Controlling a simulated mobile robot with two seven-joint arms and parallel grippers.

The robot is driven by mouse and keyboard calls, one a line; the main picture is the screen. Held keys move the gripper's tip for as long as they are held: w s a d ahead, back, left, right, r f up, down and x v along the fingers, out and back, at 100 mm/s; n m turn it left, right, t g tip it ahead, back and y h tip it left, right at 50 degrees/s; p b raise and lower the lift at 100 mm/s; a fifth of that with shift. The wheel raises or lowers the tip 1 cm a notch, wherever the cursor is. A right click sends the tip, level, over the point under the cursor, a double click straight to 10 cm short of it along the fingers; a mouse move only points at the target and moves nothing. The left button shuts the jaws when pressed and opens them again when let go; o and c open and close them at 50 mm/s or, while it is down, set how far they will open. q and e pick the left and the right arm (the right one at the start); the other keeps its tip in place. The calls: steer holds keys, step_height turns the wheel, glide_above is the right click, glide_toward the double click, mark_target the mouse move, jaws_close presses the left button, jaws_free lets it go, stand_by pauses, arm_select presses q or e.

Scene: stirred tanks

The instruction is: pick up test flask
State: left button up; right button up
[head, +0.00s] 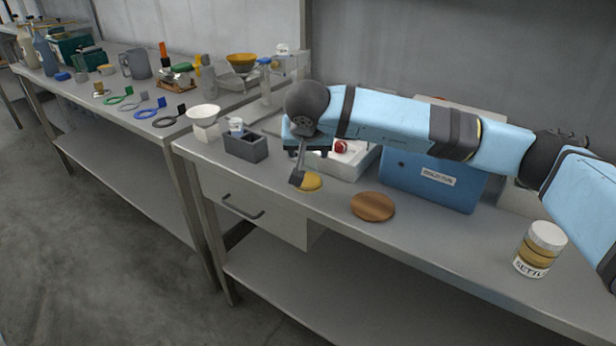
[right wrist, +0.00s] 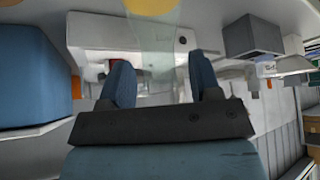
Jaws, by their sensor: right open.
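The test flask seems to be the clear, faintly tinted vessel with a yellow bottom (head: 311,182) near the bench's front edge. In the head view my right gripper (head: 297,178) covers part of it, and its clear walls hardly show. In the right wrist view the pale see-through flask body (right wrist: 154,36) reaches from the yellow patch at the top edge towards the space between my open fingers (right wrist: 160,80). I see no finger closed on it; exact contact is unclear. My left gripper is out of view.
A grey box (head: 246,147) stands left of the gripper, a white tray (head: 352,165) behind it, and a blue box (head: 432,182) to the right. A round wooden disc (head: 372,207) lies close by at right. A labelled jar (head: 539,250) stands farther right. Bench between disc and jar is clear.

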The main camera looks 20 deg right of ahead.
jaws_close()
stand_by(0.3)
